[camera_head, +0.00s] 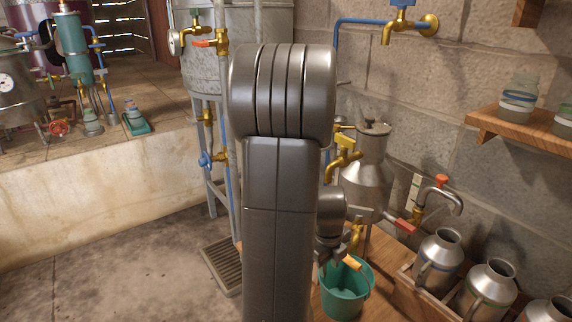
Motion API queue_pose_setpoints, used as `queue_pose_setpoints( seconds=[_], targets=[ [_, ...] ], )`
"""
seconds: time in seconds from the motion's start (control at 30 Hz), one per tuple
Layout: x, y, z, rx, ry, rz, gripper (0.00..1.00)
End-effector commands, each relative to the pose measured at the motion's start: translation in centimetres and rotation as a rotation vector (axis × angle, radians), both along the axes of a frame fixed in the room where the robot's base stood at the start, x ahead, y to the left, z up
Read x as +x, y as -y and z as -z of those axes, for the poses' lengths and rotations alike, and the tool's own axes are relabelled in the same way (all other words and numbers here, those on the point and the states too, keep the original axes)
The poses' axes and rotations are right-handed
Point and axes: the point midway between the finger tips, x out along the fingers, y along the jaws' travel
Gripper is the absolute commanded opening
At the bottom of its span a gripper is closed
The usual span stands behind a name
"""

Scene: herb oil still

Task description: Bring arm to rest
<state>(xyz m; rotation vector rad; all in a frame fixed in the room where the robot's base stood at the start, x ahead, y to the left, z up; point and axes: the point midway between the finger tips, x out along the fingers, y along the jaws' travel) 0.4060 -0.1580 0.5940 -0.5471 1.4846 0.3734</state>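My grey metal arm stands upright in the middle of the head view and hides much behind it. Its upper link and rounded elbow fill the centre. My gripper (328,258) shows only in part, low behind the arm's right edge, above a green bucket (347,296). It points downward near a brass tap with an orange handle (353,263). Whether it touches the tap I cannot tell. Its fingers are too small and too covered to tell open from shut. I see nothing clearly held in it.
A metal can (368,180) stands behind the arm. Several metal jugs (441,258) stand in a wooden crate at lower right. A wall shelf (520,130) holds glass jars. A large tank (205,70) with taps stands behind. The floor (120,260) at left is clear.

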Motion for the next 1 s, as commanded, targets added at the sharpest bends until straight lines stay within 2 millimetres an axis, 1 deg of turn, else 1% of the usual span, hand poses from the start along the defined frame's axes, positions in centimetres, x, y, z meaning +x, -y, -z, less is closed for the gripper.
queue_pose_setpoints(
  seconds=[0.03,0.1,0.4,0.57,0.63,0.77,0.8,1.0],
  targets=[
    [0.0,0.1,1.5,0.001,-0.003,0.000,0.30],
    [0.1,0.2,2.9,0.001,-0.004,0.001,0.30],
    [0.4,0.8,8.9,0.001,-0.004,0.001,0.30],
    [0.6,1.1,11.9,0.001,-0.003,0.001,0.30],
    [0.7,1.1,10.7,0.001,-0.001,0.000,0.30],
    [0.6,0.8,10.1,0.000,0.000,-0.001,0.30],
    [0.4,0.5,10.6,0.000,0.001,-0.001,0.30],
    [0.1,0.0,10.5,0.000,0.000,0.000,0.30]
  ],
)
